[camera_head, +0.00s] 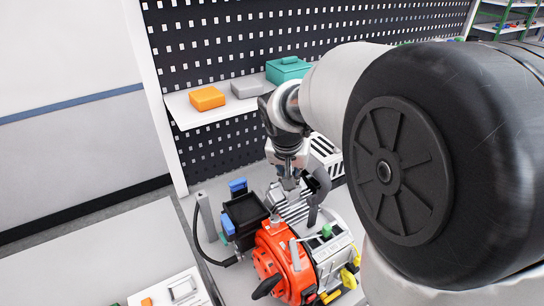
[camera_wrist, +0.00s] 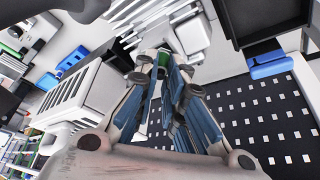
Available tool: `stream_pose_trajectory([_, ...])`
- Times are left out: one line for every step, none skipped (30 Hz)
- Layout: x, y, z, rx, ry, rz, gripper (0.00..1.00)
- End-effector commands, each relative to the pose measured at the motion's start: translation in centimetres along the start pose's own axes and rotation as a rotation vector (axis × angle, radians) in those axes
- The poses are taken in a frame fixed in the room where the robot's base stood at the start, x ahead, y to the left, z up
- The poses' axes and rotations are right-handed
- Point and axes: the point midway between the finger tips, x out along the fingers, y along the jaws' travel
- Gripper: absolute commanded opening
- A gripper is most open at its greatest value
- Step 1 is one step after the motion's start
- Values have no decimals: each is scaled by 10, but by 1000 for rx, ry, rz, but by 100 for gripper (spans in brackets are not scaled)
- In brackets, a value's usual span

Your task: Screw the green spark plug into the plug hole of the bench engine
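The bench engine (camera_head: 273,253) has a red-orange housing with a grey finned part (camera_head: 296,212) behind it. My gripper (camera_head: 289,182) points down just above the finned part. In the wrist view my gripper's fingers (camera_wrist: 165,62) close toward each other with a small green piece between their tips, which looks like the green spark plug (camera_wrist: 163,58). Most of the plug is hidden by the fingers. The plug hole cannot be made out, and I cannot tell whether the plug touches the engine.
A black box with blue parts (camera_head: 244,210) stands close left of the finned part. A small green piece (camera_head: 327,231) sits on the engine's right side. Orange (camera_head: 207,98), grey (camera_head: 246,88) and teal (camera_head: 287,69) boxes stand on a shelf at the pegboard.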

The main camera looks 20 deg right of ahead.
Motion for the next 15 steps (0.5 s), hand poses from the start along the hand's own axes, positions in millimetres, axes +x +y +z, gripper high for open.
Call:
stream_pose_trajectory([2, 1, 2, -1, -6, 4, 13])
stream_pose_trajectory([2, 1, 2, -1, -5, 3, 15])
stream_pose_trajectory([1, 1, 2, -1, -5, 3, 18])
stream_pose_trajectory([1, 1, 2, -1, -4, 3, 20])
stream_pose_trajectory([1, 1, 1, -1, -4, 2, 22])
stream_pose_trajectory([1, 1, 1, -1, -3, 2, 25])
stream_pose_trajectory([1, 1, 1, -1, -3, 2, 27])
stream_pose_trajectory([1, 1, 1, -1, -3, 2, 29])
stream_pose_trajectory([1, 0, 1, -1, -2, 1, 31])
stream_pose_trajectory([1, 0, 1, -1, -2, 1, 33])
stream_pose_trajectory([1, 0, 1, -1, -2, 1, 33])
stream_pose_trajectory([0, 0, 1, -1, -2, 1, 33])
stream_pose_trajectory([0, 0, 0, -1, -2, 1, 33])
stream_pose_trajectory([0, 0, 0, -1, -1, 1, 33])
stream_pose_trajectory([0, 0, 0, -1, -1, 1, 33])
